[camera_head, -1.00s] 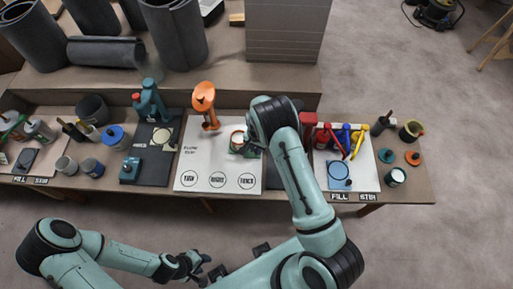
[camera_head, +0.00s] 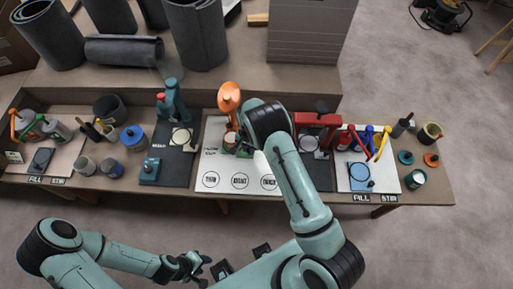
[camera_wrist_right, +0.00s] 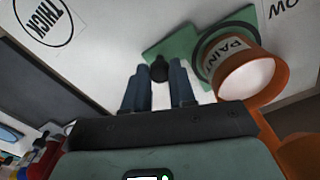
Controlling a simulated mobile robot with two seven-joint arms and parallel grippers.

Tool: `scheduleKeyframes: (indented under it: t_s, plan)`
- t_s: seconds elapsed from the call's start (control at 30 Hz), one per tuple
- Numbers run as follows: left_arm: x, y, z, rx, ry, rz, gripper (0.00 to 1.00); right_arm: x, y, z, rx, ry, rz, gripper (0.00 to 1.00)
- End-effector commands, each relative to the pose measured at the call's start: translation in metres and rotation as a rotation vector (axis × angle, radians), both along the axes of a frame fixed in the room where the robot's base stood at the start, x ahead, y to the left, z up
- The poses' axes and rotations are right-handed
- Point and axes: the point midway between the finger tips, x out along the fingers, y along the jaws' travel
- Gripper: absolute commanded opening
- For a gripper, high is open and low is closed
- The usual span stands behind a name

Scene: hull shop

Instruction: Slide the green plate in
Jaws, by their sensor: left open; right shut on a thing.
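The green plate (camera_wrist_right: 180,48) with its black knob (camera_wrist_right: 159,68) lies on the white board (camera_head: 212,132). A dark ring shows on the plate, partly hidden by the cup marked PAINT of the orange stand (camera_wrist_right: 262,75). In the head view the plate (camera_head: 231,147) is at the foot of the orange stand (camera_head: 229,97), partly covered by my right arm. My right gripper (camera_wrist_right: 158,88) is shut on the knob, a blue finger on either side. My left gripper (camera_head: 201,268) is open and empty, in front of the bench, away from the plate.
Round labels line the board's front edge. A teal device (camera_head: 172,100) on a dark mat stands left, and a red device (camera_head: 318,122) stands right, close to my right arm. Cups and bottles fill both bench ends.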

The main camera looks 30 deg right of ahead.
Motion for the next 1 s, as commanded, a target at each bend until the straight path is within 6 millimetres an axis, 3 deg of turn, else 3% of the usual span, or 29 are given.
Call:
scheduleKeyframes:
  t_s: [0.1, 0.33, 0.37, 0.43, 0.77, 1.0]
  plan:
    - [0.003, 0.0, 0.004, 0.0, -0.004, -0.001, 0.43, 0.006, 0.011, 0.002, 0.001, 0.0, 0.003, 0.0]
    - [0.002, 0.0, 0.003, 0.0, -0.003, -0.001, 0.43, 0.007, 0.012, 0.001, 0.004, -0.003, 0.003, 0.0]
    - [0.002, 0.0, 0.003, 0.0, -0.003, -0.001, 0.43, 0.007, 0.013, 0.001, 0.004, -0.003, 0.003, 0.28]
    - [0.002, 0.0, 0.003, 0.0, -0.003, -0.001, 0.43, 0.007, 0.013, 0.001, 0.004, -0.002, 0.003, 0.51]
    - [0.002, 0.0, 0.003, 0.0, -0.002, 0.0, 0.43, 0.005, 0.01, 0.003, 0.0, 0.001, 0.001, 0.51]
    - [0.002, 0.0, 0.002, -0.001, -0.002, 0.0, 0.43, 0.006, 0.01, 0.037, 0.001, -0.003, 0.0, 0.51]
